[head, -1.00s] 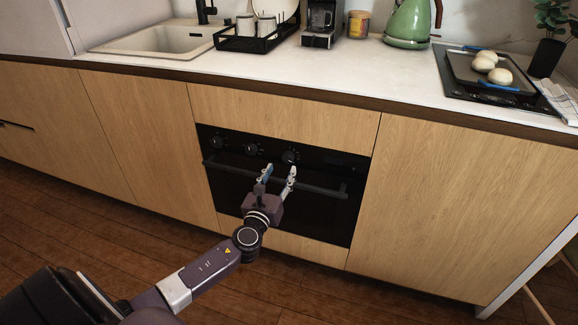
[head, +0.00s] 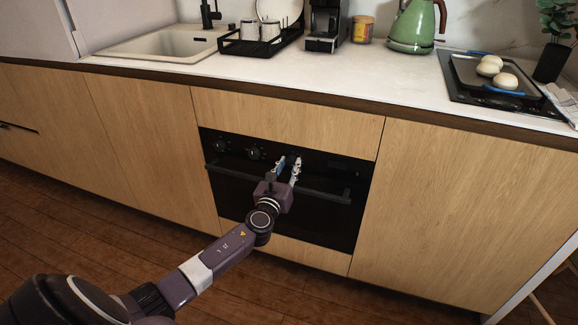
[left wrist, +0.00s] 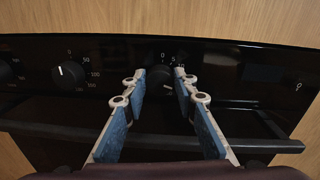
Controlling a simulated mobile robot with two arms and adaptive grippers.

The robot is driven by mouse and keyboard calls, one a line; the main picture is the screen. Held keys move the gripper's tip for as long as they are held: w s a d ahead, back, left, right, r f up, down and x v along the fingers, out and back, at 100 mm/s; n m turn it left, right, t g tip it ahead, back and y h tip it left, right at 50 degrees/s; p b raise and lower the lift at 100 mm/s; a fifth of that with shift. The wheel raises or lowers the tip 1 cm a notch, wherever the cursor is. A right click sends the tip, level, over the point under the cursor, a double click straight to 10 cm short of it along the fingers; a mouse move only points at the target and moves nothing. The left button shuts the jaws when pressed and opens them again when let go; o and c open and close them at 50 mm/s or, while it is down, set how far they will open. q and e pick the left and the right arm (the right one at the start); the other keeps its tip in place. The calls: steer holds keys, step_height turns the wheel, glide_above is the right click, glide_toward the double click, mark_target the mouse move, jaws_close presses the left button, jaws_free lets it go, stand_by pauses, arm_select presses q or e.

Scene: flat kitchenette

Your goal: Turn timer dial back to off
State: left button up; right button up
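The black oven front (head: 335,222) has a row of dark dials on its top panel. The rightmost dial (left wrist: 160,83) is dark, with a 0 and a 5 printed above it; its pointer is too dark to read. My left gripper (head: 288,162) is in front of this dial and mostly hides it in the head view. In the left wrist view its blue-padded fingers (left wrist: 160,76) are open, one on each side of the dial. I cannot tell whether they touch it. My right gripper is in neither view.
The middle dial (left wrist: 68,74), marked 0, 50 and 100, and the left dial (head: 219,146) are left of the gripper. The oven handle bar (head: 325,195) runs below the dials, under the fingers. The wooden cabinet fronts (head: 440,200) on both sides are flat.

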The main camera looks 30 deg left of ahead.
arm_select(q)
steer(key=c, duration=0.5)
